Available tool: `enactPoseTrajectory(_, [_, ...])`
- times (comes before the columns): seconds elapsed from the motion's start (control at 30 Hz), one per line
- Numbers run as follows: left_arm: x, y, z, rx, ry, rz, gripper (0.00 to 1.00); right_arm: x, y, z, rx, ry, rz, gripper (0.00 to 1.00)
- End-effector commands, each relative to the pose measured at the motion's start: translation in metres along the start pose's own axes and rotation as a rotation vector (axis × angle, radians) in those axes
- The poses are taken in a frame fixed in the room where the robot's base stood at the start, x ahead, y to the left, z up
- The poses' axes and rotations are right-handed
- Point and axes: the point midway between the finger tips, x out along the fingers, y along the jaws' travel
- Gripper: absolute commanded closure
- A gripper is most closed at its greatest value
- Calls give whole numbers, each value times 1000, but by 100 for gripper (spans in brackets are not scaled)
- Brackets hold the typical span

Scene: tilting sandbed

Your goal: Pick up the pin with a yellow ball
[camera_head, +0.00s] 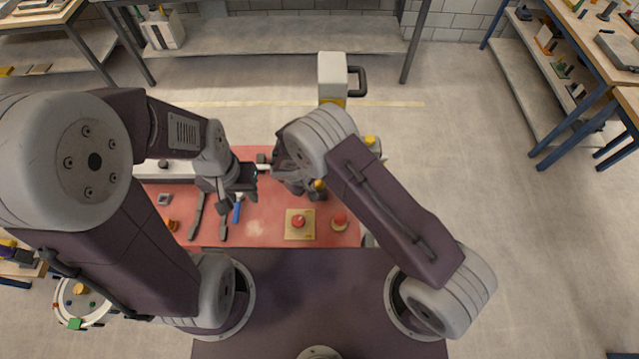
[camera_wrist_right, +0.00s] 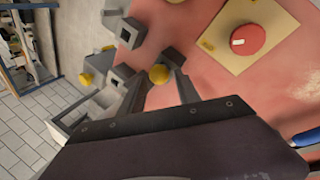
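A yellow ball (camera_head: 319,184) shows just beside my right gripper (camera_head: 305,186) in the head view. In the right wrist view the yellow ball (camera_wrist_right: 158,74) lies between the two separated dark fingers of my right gripper (camera_wrist_right: 160,88), near a grey block. Its shaft is hidden, and I see no clear finger contact. A second yellow ball (camera_wrist_right: 86,79) shows further left in the wrist view, beside grey and bluish parts. My left gripper (camera_head: 240,185) hangs over the left half of the red table; its fingers are too small and dark to read.
A blue-handled tool (camera_head: 238,209) and grey tools (camera_head: 197,215) lie to the left. Grey blocks (camera_wrist_right: 128,33) crowd the right gripper.

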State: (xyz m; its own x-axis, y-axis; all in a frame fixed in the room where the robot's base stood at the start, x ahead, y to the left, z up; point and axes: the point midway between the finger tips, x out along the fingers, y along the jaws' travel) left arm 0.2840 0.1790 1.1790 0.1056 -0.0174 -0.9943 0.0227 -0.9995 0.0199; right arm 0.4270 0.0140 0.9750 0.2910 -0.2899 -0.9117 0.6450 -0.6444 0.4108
Motion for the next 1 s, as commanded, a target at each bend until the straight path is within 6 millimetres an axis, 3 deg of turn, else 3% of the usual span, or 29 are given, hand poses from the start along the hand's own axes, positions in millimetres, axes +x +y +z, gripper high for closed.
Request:
enactPoseTrajectory(0.13, [-10,0,-1,0,0,0,64,18,1,0,1,-2,0,61])
enactPoseTrajectory(0.37, [-9,0,-1,0,0,0,64,22,0,0,1,1,0,61])
enactPoseTrajectory(0.53, [-9,0,-1,0,0,0,64,22,0,0,1,1,0,100])
enactPoseTrajectory(0.83, [-8,0,-1,0,0,0,64,21,1,0,1,0,0,100])
enactPoseTrajectory(1.0, [-2,0,0,0,0,0,64,7,8,-1,2,2,1,100])
